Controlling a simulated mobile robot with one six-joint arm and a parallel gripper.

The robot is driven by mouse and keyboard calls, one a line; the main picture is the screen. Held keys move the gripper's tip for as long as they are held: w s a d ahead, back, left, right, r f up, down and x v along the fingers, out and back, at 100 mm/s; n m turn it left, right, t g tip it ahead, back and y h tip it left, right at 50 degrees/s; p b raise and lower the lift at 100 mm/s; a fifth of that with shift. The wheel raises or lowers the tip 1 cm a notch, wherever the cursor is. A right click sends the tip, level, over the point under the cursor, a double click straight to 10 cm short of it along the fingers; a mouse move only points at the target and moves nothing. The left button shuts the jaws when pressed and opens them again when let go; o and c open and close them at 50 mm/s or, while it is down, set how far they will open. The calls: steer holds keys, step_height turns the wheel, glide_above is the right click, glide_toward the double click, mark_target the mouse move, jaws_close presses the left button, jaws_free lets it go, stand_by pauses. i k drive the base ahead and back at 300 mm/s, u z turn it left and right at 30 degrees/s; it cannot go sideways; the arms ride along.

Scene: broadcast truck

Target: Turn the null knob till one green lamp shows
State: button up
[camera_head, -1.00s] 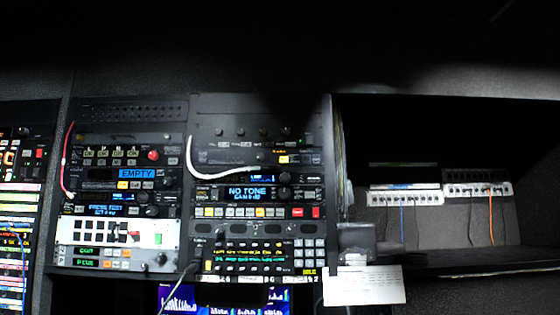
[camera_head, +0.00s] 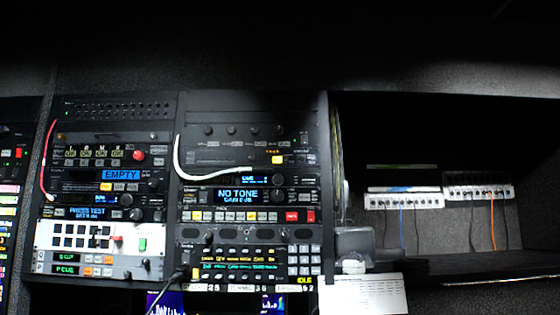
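I cannot tell which knob is the null knob; no label for it is legible. Dark round knobs (camera_head: 279,180) sit at the right of the unit whose blue display (camera_head: 238,194) reads NO TONE. A row of small dark knobs (camera_head: 231,130) is on the panel above. More knobs (camera_head: 137,214) are on the left rack. I cannot make out a null indicator with a single green lamp; the lamps are too small to read. My gripper is not recognisable in this view.
A white cable (camera_head: 182,165) loops across the middle rack, and a red cable (camera_head: 45,160) hangs at the left. A keypad unit (camera_head: 245,262) stands low in the middle rack. A white sheet (camera_head: 365,294) hangs beside it. White patch strips (camera_head: 405,200) line the dark bay at right.

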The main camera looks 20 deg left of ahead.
mark_target(251, 156)
steer(key=z, duration=0.5)
steer(key=k, duration=1.4)
steer(key=u, duration=1.35)
steer(key=i, duration=0.85)
steer(key=z, duration=0.15)
